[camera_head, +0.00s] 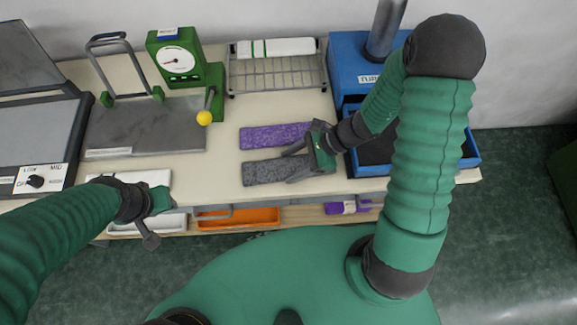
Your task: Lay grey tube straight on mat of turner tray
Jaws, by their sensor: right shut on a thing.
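A grey speckled tube (266,172) lies flat, long side left to right, near the front edge of the table. My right gripper (290,165) is shut on its right end. The blue turner tray (474,160) with its dark mat (372,152) is just to the right, below a blue machine with a label. My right arm crosses over the tray and hides much of the mat. My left gripper (152,226) hangs at the table's front edge on the left, away from the tube. Its jaws are too small and dark to judge.
A purple tube (275,136) lies just behind the grey one. A wire rack (278,72) holds a white piece with green stripes. A green gauge (180,62) and metal plate (140,128) stand left. Below the table are an orange tray (240,217) and a purple piece.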

